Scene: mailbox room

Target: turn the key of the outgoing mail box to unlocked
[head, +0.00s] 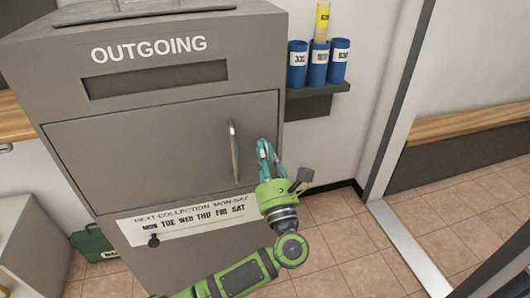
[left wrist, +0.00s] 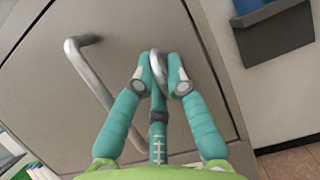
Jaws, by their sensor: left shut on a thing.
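The grey outgoing mail box (head: 150,150) fills the left and middle of the head view, with a closed door. A metal key (left wrist: 156,60) with a rounded bow shows in the left wrist view at the door's right side, to the right of the handle. My left gripper (head: 265,149) has its teal fingers shut on the key's bow, close against the door. The fingers hide most of the key and the lock. In the head view the key cannot be made out behind the fingers. My right gripper is not in view.
A metal bar handle (head: 234,152) stands out just left of my gripper. A wall shelf (head: 318,92) with blue cylinders (head: 319,66) is to the right of the box. A green case (head: 92,243) lies on the floor at left. Tiled floor at right is clear.

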